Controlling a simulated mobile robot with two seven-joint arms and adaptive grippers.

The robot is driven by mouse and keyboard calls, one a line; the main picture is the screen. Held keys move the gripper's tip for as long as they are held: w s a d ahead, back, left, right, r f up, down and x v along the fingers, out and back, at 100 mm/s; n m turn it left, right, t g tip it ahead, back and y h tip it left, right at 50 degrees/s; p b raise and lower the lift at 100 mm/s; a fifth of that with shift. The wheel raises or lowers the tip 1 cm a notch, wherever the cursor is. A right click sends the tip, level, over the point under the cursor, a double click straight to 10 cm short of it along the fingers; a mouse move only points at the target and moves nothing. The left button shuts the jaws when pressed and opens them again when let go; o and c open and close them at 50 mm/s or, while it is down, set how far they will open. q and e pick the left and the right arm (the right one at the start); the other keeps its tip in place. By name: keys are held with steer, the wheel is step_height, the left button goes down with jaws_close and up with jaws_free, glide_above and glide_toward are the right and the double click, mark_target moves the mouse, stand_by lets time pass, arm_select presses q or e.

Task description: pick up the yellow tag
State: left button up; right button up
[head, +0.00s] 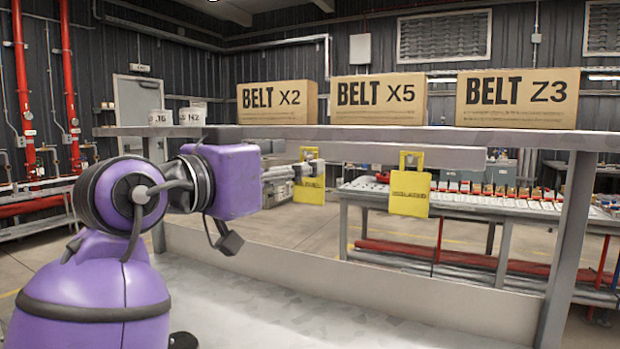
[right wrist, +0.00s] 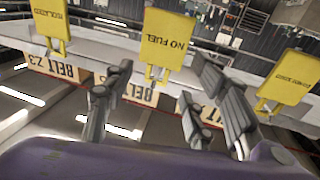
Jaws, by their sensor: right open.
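Several yellow tags hang along a shelf rail. One tag (head: 309,192) hangs just beyond my right gripper (head: 288,173) in the head view, with its upper part partly covered by the fingers. In the right wrist view this tag (right wrist: 167,38) reads NO FUEL and lies ahead, between the spread fingers of my right gripper (right wrist: 163,68). The fingers are open and empty; I cannot tell whether they touch it. A second tag, reading ISOLATED (head: 409,196), hangs further right. A third tag (right wrist: 287,77) shows at the right of the wrist view; my arm seems to hide it in the head view.
Boxes marked BELT X2 (head: 277,103), X5 (head: 379,102) and Z3 (head: 518,98) stand on the grey shelf (head: 440,135), with two white containers (head: 192,117) at its left end. A right-hand post (head: 568,240) supports it. A workbench (head: 495,208) stands behind.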

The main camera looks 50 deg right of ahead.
steer(key=d, duration=0.4)
steer(key=shift+s+r+p, duration=0.1)
steer(key=shift+r+p, duration=0.1)
steer(key=shift+p, duration=0.1)
steer(key=shift+d, duration=0.2)
steer(key=shift+c, duration=0.5)
steer(key=c, duration=0.6)
steer(key=shift+c, duration=0.2)
